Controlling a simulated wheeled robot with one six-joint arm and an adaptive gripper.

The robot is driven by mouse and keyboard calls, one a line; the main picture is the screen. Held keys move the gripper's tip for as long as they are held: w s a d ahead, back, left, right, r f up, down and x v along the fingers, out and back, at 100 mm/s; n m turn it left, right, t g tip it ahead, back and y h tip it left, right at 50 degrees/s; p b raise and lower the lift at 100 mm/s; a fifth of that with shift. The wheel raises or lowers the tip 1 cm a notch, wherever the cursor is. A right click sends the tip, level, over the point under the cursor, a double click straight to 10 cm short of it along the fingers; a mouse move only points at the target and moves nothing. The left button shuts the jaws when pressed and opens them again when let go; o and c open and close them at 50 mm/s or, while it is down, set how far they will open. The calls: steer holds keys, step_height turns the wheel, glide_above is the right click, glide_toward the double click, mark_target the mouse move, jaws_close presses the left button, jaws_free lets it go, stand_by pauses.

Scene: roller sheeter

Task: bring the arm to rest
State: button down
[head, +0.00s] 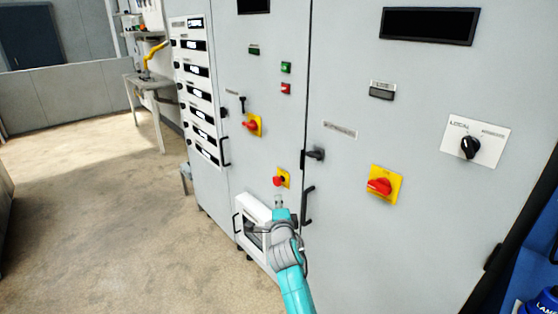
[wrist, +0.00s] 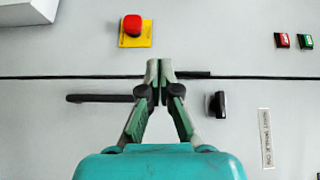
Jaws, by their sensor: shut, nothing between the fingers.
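My gripper (head: 279,200) is in front of the grey cabinet, at the end of my teal arm. In the wrist view the gripper (wrist: 160,66) has its fingertips together with nothing between them. A red emergency button on a yellow plate (head: 283,178) is just beyond the fingertips in the head view. The same button (wrist: 132,29) is up and left of the fingertips in the wrist view. I cannot tell whether the fingertips touch the cabinet.
The grey cabinet (head: 350,240) carries red rotary switches on yellow plates (head: 380,186) (head: 252,125), a black door handle (head: 308,206) and a LOCAL selector (head: 470,147). A white box (head: 250,212) is low beside my gripper. Open floor (head: 110,220) lies to the left.

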steer(key=s+d+f+n+g, duration=0.1)
steer(key=s+d+f+n, duration=0.15)
steer(key=s+f, duration=0.6)
steer(key=s+d+f+n, duration=0.2)
steer(key=s+d+f, duration=0.2)
steer(key=s+f, duration=0.45)
steer(key=s+d+f+n, duration=0.2)
steer(key=s+d+f, duration=0.1)
steer(key=s, duration=0.7)
steer(key=s+d+f+n, duration=0.2)
steer(key=s+f+n, duration=0.1)
steer(key=s, duration=0.7)
steer(key=s+d+r+n+g, duration=0.1)
steer(key=s+d+r+n, duration=0.1)
steer(key=s, duration=0.7)
steer(key=s+d+r+n, duration=0.1)
steer(key=s+r, duration=0.1)
steer(key=s, duration=0.7)
steer(key=s+d+r+n+g, duration=0.1)
steer(key=s+d+r+n, duration=0.1)
steer(key=s, duration=0.7)
steer(key=s+r+n+h, duration=0.1)
steer(key=s+r+n, duration=0.1)
steer(key=s+r, duration=0.5)
steer(key=shift+d+r, duration=0.25)
steer(key=shift+r, duration=0.05)
